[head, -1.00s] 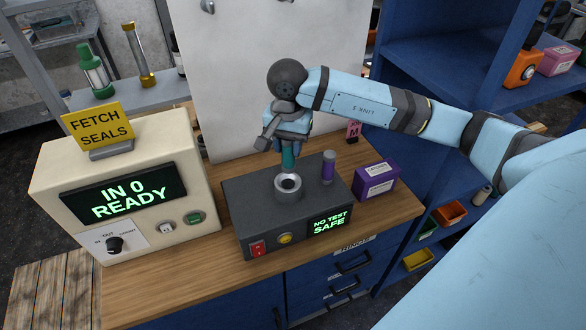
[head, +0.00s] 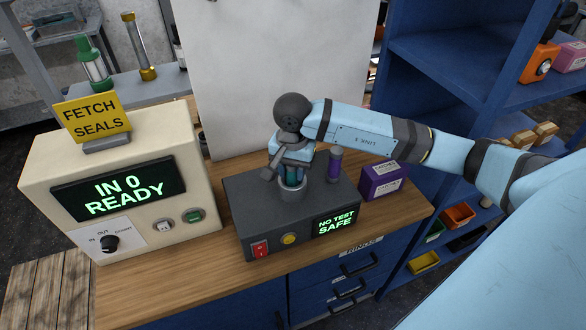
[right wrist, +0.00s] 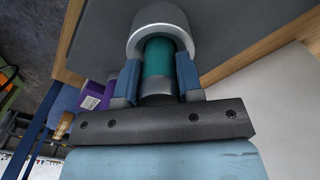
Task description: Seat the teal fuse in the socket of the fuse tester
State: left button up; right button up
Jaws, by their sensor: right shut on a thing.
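The fuse tester (head: 240,205) is a dark grey box on the wooden bench, with a round grey socket (head: 293,195) on top. Its screen reads "NO TEST SAFE". My right gripper (head: 293,170) is right above the socket, shut on the teal fuse (head: 292,180). In the right wrist view, the fingers (right wrist: 158,80) grip the teal fuse (right wrist: 158,58) from both sides, and its far end goes inside the rim of the socket (right wrist: 160,14). How deep it sits is hidden. My left gripper is not in view.
A purple fuse (head: 335,164) stands upright on the tester, close right of my gripper. A purple box (head: 382,181) lies right of the tester. A cream machine (head: 50,160) reading "IN 0 READY" stands left. A white board (head: 275,60) rises behind.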

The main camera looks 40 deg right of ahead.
jog(key=shift+f, duration=0.2)
jog(key=o, duration=1)
jog(key=shift+r, duration=0.15)
jog(key=shift+r+p, duration=0.2)
jog(key=shift+p, duration=0.1)
jog(key=shift+w+r+b, duration=0.1)
jog(key=shift+r+b, duration=0.25)
notch_tip(320, 180, up, 10)
jog(key=shift+f+b, duration=0.1)
jog(key=shift+b, duration=1.15)
jog(key=shift+r, duration=0.65)
